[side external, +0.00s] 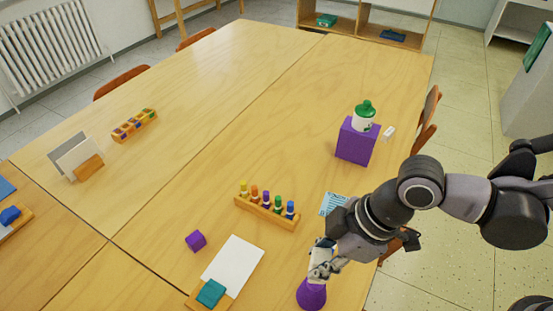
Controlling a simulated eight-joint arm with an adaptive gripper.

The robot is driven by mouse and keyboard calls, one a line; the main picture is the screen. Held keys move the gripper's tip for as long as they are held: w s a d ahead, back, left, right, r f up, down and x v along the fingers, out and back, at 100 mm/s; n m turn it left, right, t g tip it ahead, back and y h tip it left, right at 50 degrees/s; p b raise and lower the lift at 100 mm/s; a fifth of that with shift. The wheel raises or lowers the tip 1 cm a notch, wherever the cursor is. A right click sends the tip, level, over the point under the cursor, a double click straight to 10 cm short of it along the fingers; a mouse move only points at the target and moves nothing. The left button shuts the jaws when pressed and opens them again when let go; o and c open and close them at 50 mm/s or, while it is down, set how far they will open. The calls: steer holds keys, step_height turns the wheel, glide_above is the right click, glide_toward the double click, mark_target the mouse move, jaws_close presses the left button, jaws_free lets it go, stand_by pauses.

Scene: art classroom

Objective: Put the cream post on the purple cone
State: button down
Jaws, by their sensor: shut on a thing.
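My gripper (328,267) is low at the front of the table and shut on a pale post, the cream post (318,256). The fingers hide part of the post. The purple cone (311,295) stands on the table right below the gripper, near the bottom edge of the picture. The post is over the cone's top. I cannot tell from this view whether the post touches the cone or is just above it.
A wooden rack of colored pegs (267,212) stands left of my arm. A purple box (356,145) with a green-topped jar (363,118) is farther back.

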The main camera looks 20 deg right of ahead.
steer(key=shift+f, duration=1.05)
steer(key=shift+f, duration=0.2)
steer(key=c, duration=1)
jaws_free()
steer(key=v, duration=1.2)
steer(key=w+d+m+t+h, duration=0.1)
steer(key=d+m, duration=0.3)
steer(key=d, duration=0.5)
steer(key=w+d+f+m+t+h, duration=0.1)
steer(key=d+m, duration=0.4)
steer(key=d, duration=0.5)
steer(key=w+d+m+t+h, duration=0.2)
steer(key=w+d+m+t, duration=0.1)
steer(key=d, duration=0.6)
steer(key=shift+w+d+f+m, duration=0.15)
steer(key=shift+w+f+m, duration=0.05)
steer(key=shift+w+m, duration=0.2)
steer(key=shift+w+d+f+m, duration=0.1)
steer(key=shift+w+f+m, duration=0.1)
steer(key=shift+w+m, duration=0.15)
